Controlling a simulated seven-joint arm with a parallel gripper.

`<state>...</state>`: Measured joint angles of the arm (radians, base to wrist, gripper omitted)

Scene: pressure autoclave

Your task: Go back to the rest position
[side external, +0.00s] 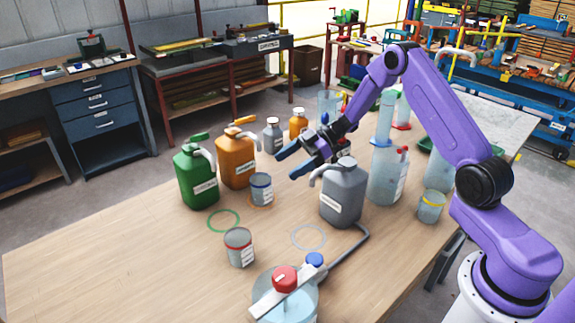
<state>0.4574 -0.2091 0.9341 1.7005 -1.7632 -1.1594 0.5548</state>
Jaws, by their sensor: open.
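My gripper (287,166) is open, with its blue fingers apart and nothing between them. It hangs above the wooden table, up and to the left of the grey jug (342,205) in the picture. My purple arm reaches over from the right side with its elbow raised. Whether the fingers clear the jug's handle in depth is hard to tell.
A green jug (196,180) and an orange jug (237,163) stand left of my gripper. A blue-banded cup (261,188) is nearby. A tall cylinder (384,140) and clear vessel (383,180) stand right. The red-knobbed autoclave (285,300) is at the front. The table's left is clear.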

